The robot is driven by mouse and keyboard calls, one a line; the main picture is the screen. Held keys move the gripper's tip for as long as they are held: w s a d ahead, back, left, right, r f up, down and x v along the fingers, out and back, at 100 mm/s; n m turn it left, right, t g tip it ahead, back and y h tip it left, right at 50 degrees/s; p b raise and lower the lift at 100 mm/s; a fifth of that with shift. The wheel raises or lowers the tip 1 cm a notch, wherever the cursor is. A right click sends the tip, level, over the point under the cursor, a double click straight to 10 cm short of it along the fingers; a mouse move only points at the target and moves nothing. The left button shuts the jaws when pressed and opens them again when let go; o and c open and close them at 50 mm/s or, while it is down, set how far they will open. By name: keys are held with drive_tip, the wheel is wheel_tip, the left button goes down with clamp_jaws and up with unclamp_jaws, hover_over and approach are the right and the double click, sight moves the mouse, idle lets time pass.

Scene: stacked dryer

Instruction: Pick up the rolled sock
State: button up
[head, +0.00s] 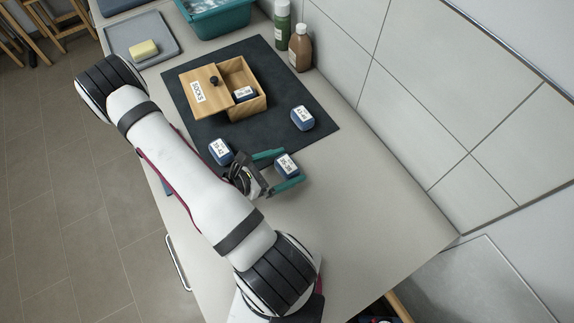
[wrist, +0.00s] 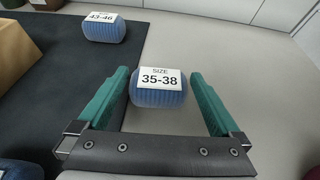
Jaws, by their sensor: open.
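A blue rolled sock labelled 35-38 (head: 287,165) lies on the counter at the edge of the dark mat. In the wrist view the same sock (wrist: 159,88) sits between the two green fingers, nearer their tips. My gripper (head: 278,169) is open around it, with a gap visible on both sides in the wrist view (wrist: 160,75). Another rolled sock labelled 43-46 (head: 302,118) lies on the mat farther off. A third blue sock (head: 221,152) lies left of my gripper. A further sock (head: 244,94) lies inside the wooden box.
The wooden box (head: 258,104), its lid (head: 203,90) shifted left, stands on the dark mat (head: 275,65). Two bottles (head: 300,48) stand by the tiled wall. A teal basin (head: 222,20) and a grey tray (head: 118,35) with a yellow sponge (head: 144,49) are at the back. The counter right of my gripper is clear.

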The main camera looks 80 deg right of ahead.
drive_tip(key=shift+s+d+f, duration=0.3)
drive_tip(key=shift+s+d, duration=0.1)
drive_tip(key=shift+d, duration=0.1)
drive_tip(key=c, duration=1)
drive_tip(key=shift+r, duration=0.15)
